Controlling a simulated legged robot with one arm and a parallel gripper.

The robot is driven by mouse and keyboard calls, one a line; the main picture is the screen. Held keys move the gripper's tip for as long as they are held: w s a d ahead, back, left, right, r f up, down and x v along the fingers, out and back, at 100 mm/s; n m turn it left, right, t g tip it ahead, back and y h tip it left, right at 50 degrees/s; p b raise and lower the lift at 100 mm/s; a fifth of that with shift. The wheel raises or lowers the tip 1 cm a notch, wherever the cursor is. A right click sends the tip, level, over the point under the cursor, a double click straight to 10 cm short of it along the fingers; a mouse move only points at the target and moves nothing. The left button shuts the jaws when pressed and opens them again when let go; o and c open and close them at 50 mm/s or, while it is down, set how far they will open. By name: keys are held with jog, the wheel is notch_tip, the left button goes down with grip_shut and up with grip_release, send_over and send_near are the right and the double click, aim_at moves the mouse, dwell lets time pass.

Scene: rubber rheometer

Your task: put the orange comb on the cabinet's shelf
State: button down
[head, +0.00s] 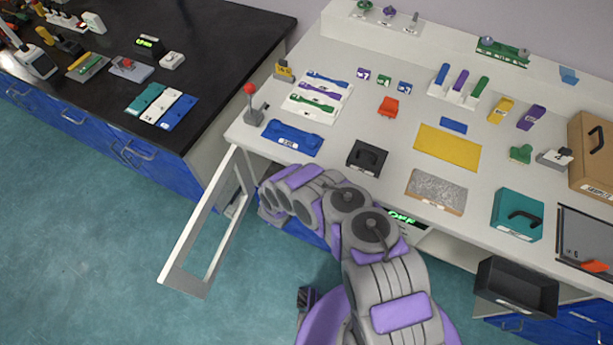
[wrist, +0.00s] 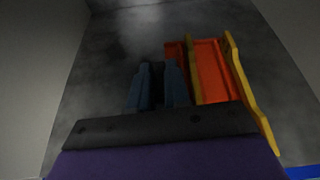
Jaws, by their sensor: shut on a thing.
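In the wrist view my gripper (wrist: 158,68) has its two blue-grey fingers close together inside a dim grey space. An orange piece with yellow side strips (wrist: 212,72), which looks like the orange comb, is at the right of the fingers and reaches behind the right fingertip. The contact itself is hard to see in the dark. In the head view my arm reaches down to the cabinet under the white bench. Its white-framed door (head: 178,262) stands open to the left. My gripper, the comb and the shelf are hidden there.
The white bench top (head: 335,150) above holds a blue tray (head: 292,137), a black box (head: 367,158) and several coloured parts. A black drawer (head: 517,287) stands open at right. A dark-topped bench (head: 210,40) is at left. The teal floor left of the door is clear.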

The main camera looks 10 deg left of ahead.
jog(key=shift+w+a+f+b, duration=0.2)
jog(key=shift+w+a, duration=0.35)
jog(key=shift+w, duration=0.1)
jog(key=shift+w+a+f+b, duration=0.15)
jog(key=shift+w+a+f, duration=0.05)
jog(key=shift+w+a, duration=0.35)
notch_tip(320, 180, down, 2)
jog(key=shift+d+f+b, duration=0.15)
jog(key=shift+f+b, duration=0.1)
jog(key=shift+b, duration=0.25)
jog(key=shift+d+f, duration=0.15)
jog(key=shift+f, duration=0.15)
jog(key=shift+d, duration=0.15)
jog(key=c, duration=1.5)
grip_release()
jog(key=o, duration=0.4)
jog(key=shift+a, duration=0.25)
jog(key=shift+s, duration=0.1)
